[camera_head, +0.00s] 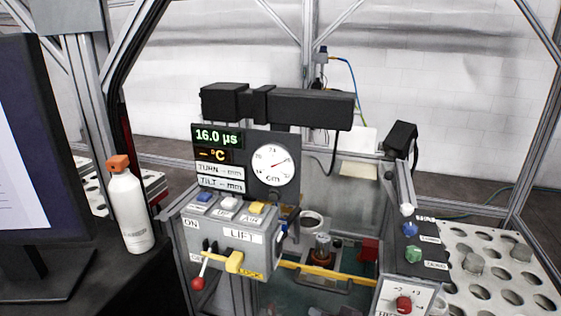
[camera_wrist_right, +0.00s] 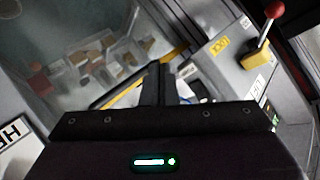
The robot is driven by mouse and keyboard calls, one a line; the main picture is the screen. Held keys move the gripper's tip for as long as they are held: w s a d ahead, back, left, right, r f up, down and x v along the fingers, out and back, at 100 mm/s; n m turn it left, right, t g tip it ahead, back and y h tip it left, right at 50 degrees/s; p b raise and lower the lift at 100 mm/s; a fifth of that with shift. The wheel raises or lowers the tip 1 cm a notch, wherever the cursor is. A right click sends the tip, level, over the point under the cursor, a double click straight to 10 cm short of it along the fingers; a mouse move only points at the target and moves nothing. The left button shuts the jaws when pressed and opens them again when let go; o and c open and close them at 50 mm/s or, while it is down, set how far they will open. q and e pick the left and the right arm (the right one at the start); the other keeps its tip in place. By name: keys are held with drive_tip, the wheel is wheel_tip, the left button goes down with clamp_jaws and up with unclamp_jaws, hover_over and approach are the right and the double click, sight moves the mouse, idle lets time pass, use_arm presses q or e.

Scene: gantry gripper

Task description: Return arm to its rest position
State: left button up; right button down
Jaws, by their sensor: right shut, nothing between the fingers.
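My right gripper (camera_wrist_right: 160,70) shows in the right wrist view. Its two black fingers are together, with nothing between them. It hangs over the machine's bay, near the side of the grey LIFT console (camera_head: 240,236), and looks apart from the parts below. A red-knobbed lever (camera_wrist_right: 274,10) and its yellow lock piece (camera_wrist_right: 256,58) lie to its upper right there. In the head view I cannot make out either gripper or arm clearly.
The LIFT console carries the display board (camera_head: 234,145) with a dial. A monitor (camera_head: 28,170) and an orange-capped white bottle (camera_head: 130,212) stand left. A perforated white rack (camera_head: 500,259) is at right. Metal frame posts (camera_head: 309,60) surround the machine. A yellow bar (camera_head: 330,275) crosses the bay.

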drive_tip(key=s+d+f+n+g+h, duration=0.15)
drive_tip(key=s+d+g+h, duration=0.3)
drive_tip(key=s, duration=0.55)
drive_tip(key=s+d+f+n+g+h, duration=0.1)
drive_tip(key=s+d+f+g+h, duration=0.15)
drive_tip(key=s+d, duration=0.55)
drive_tip(key=s+a+f+g+b, duration=0.1)
drive_tip(key=s+f, duration=0.1)
drive_tip(key=f, duration=1.4)
drive_tip(key=s+a+f+g, duration=0.1)
drive_tip(key=s+f, duration=0.1)
drive_tip(key=f, duration=1.4)
use_arm(q)
drive_tip(key=shift+a+f+b, duration=0.25)
drive_tip(key=shift+f+b, duration=0.3)
drive_tip(key=shift+f, duration=0.5)
use_arm(e)
drive_tip(key=s+d+f, duration=0.2)
drive_tip(key=s+f, duration=0.7)
drive_tip(key=s+d+f, duration=0.1)
drive_tip(key=s+f, duration=0.8)
drive_tip(key=s, duration=0.1)
drive_tip(key=shift+d+f+n+g, duration=0.15)
drive_tip(key=shift+d+n+g, duration=0.2)
drive_tip(key=shift+g, duration=0.05)
drive_tip(key=shift+s, duration=0.1)
